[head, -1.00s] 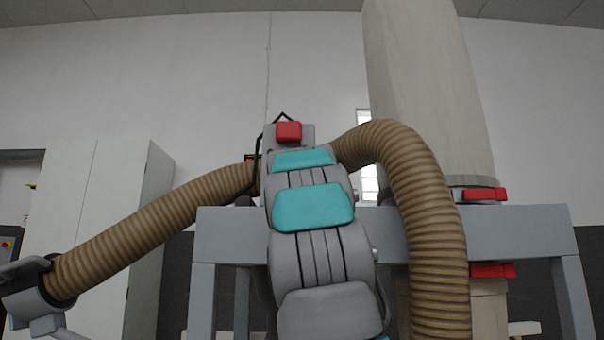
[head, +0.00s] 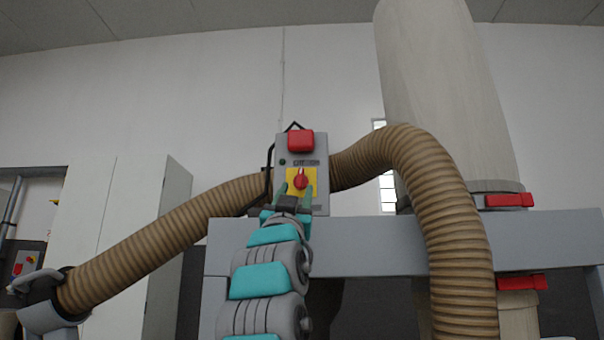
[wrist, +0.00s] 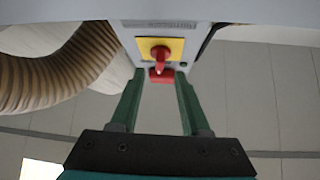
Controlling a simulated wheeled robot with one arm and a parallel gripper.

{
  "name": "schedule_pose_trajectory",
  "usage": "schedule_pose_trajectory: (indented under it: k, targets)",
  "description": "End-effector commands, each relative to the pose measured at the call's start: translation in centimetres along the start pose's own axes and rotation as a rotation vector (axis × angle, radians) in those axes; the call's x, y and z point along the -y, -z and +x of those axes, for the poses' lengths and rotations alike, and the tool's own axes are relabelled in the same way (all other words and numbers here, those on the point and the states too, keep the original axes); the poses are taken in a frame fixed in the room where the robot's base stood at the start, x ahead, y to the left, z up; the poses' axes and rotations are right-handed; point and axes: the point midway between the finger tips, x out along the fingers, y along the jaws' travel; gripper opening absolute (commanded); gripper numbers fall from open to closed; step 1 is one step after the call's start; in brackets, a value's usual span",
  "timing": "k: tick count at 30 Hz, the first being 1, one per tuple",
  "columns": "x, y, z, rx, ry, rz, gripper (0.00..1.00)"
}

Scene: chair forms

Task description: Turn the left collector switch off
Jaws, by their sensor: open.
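The collector switch is a red rotary knob (head: 301,181) on a yellow plate (head: 293,173), set in the front of a grey control box (head: 316,204). My gripper (head: 295,191) is open in front of the box, its green fingers reaching up to the lower part of the yellow plate. In the wrist view the knob (wrist: 160,58) lies ahead, between the lines of the two open fingers (wrist: 159,77). Nothing is held. The knob's handle looks roughly upright; contact with the fingers cannot be told.
A red block (head: 300,141) sits at the top of the control box. A ribbed brown hose (head: 445,215) arches on the right and another (head: 165,228) runs to the lower left. A grey frame beam (head: 375,245) crosses below, beside a pale column (head: 445,90).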

Motion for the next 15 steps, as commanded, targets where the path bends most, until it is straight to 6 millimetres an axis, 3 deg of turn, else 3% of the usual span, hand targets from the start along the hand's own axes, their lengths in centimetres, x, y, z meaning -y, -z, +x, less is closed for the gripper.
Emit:
schedule_pose_trajectory:
  k: [6,15]
  targets:
    - [0.0,0.4,3.1,-0.001,-0.001,-0.003,0.46]
    - [0.0,0.1,5.2,0.001,0.000,0.000,0.46]
